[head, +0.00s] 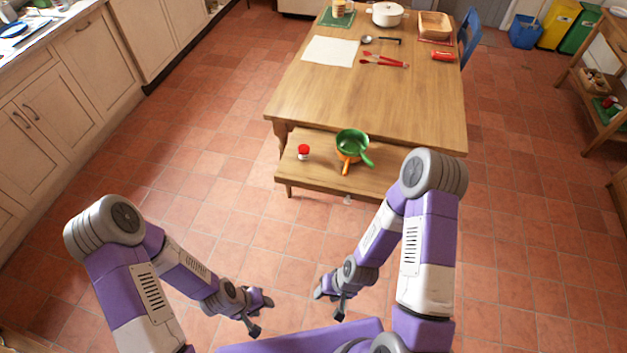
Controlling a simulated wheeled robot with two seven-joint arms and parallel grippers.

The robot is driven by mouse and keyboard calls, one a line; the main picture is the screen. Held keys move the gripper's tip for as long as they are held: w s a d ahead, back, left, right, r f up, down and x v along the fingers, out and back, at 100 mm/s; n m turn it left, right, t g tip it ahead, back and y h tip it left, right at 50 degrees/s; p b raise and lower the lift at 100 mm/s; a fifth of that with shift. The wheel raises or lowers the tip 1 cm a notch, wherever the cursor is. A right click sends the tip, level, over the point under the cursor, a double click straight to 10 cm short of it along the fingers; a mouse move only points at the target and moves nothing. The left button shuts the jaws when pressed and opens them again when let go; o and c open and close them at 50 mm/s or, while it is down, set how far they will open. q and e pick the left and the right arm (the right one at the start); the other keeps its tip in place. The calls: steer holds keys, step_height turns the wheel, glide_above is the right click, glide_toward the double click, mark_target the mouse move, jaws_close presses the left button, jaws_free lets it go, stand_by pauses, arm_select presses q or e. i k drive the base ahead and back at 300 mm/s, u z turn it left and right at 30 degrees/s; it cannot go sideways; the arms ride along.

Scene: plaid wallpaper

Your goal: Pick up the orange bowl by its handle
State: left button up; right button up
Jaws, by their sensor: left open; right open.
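The orange bowl (341,157) sits on a low wooden bench in front of the table. A green bowl with its own handle (352,141) sits in or on top of it and hides most of it. The orange handle (346,168) points toward me; the green handle points to the lower right. My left gripper (262,316) is open and empty, low over the floor at the bottom of the head view. My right gripper (328,304) is open and empty, also well short of the bench.
The bench (318,174) also holds a small red-lidded jar (303,152). The large wooden table (400,105) behind carries red tongs (384,62), a ladle, a white pot and a red can. Tiled floor between my arms and the bench is mostly clear.

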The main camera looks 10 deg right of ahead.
mark_target(347, 159)
steer(key=z, duration=0.5)
steer(key=i, duration=1.05)
steer(key=u, duration=0.2)
